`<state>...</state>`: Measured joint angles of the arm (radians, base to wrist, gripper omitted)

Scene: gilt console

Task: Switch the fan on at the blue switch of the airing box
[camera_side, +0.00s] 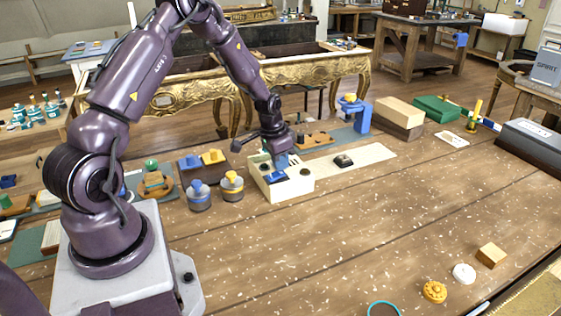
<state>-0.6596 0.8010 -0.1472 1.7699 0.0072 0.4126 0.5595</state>
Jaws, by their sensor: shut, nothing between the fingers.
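The cream-white box (284,192), which looks like the airing box, stands on the wooden table just right of my arm's base. A dark blue switch (276,178) sits on its top towards the front left. A small dark part (305,172) is on its top at the right. My gripper (281,163) points down over the back part of the box and is shut and empty. Its tips are small here, and I cannot tell whether they touch the box. The wrist hides some of the box's back. The switch's position is too small to read.
Two grey pots with blue (199,195) and yellow (231,186) tops stand just left of the box. A pale board (372,156) with a dark piece lies to its right. A blue stand (357,117) is behind. The table's front middle is clear.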

